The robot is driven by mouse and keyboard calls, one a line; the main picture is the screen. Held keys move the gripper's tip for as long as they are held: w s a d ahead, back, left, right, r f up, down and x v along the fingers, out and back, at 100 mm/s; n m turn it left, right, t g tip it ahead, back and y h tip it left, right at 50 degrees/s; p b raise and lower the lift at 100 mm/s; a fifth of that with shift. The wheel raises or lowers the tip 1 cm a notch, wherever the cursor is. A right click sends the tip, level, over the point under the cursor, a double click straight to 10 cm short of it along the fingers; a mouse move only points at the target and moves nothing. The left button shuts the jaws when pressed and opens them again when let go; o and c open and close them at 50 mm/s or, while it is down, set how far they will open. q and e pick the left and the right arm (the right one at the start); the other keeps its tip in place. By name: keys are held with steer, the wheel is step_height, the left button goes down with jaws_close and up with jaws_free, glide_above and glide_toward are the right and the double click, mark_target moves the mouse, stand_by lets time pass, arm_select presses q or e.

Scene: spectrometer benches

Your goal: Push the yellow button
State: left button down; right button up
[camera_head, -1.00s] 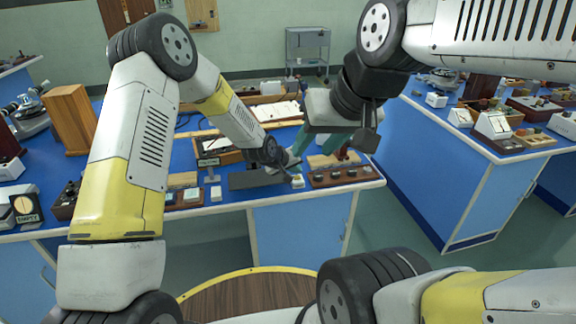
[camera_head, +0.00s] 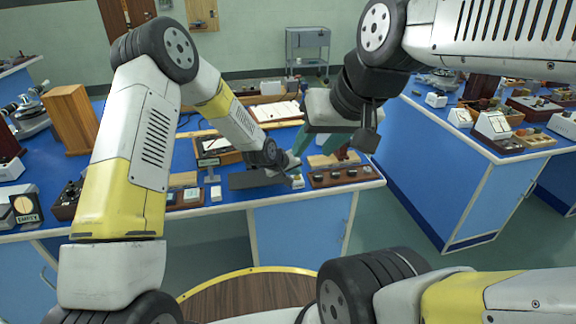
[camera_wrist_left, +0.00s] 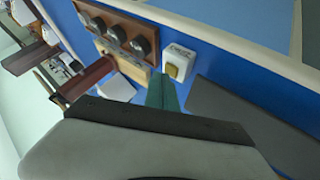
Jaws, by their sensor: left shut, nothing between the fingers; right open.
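The yellow button (camera_wrist_left: 172,71) sits on a small white box (camera_wrist_left: 181,58) on the blue bench, seen close in the left wrist view. The white box also shows in the head view (camera_head: 298,181) near the bench's front edge. My left gripper (camera_wrist_left: 162,77) is shut and empty, its teal fingertips right beside the button. Whether they touch it I cannot tell. In the head view my left gripper (camera_head: 294,169) is just above and behind the box. My right gripper (camera_head: 322,148) is open and empty, held higher above the bench.
A wooden block with several dark knobs (camera_head: 340,176) stands just right of the white box. A dark flat plate (camera_head: 250,180) lies to its left. Another small white box (camera_head: 216,193) is farther left. An open book (camera_head: 275,111) lies behind. The aisle to the right bench is clear.

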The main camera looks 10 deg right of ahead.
mark_target(296, 178)
arm_select(q)
steer(key=shift+f, duration=0.45)
stand_by(0.5)
steer(key=shift+r, duration=0.9)
steer(key=shift+r, duration=2.55)
